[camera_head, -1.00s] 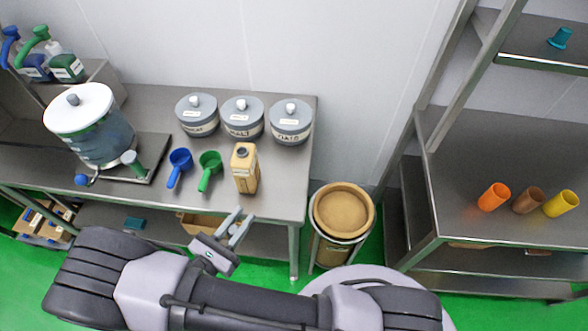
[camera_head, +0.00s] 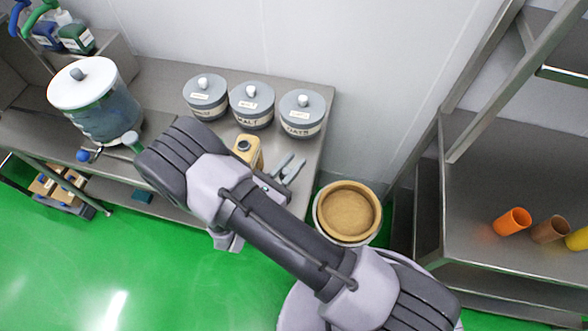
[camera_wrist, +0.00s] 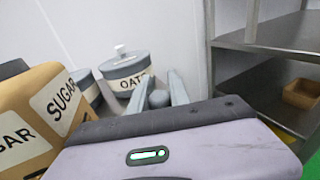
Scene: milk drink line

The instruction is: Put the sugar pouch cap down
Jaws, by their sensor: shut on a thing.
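My gripper (camera_head: 289,167) is over the right end of the steel table, to the right of the tan sugar pouch (camera_head: 251,151). In the wrist view, its two grey fingers (camera_wrist: 159,92) are closed around a small grey round piece, the sugar pouch cap (camera_wrist: 158,99). I cannot make the cap out in the head view. The pouch stands upright with a dark round mouth on top and no cap on it. Its SUGAR label shows large at the left of the wrist view (camera_wrist: 58,103). My arm hides part of the table.
Three lidded grey pots stand behind, the oats pot (camera_head: 301,115) nearest my gripper. The steel table (camera_head: 312,165) has a bare strip at its right end. A round tan-topped bin (camera_head: 348,210) stands beyond its edge. A shelf with an orange cup (camera_head: 512,221) is at right.

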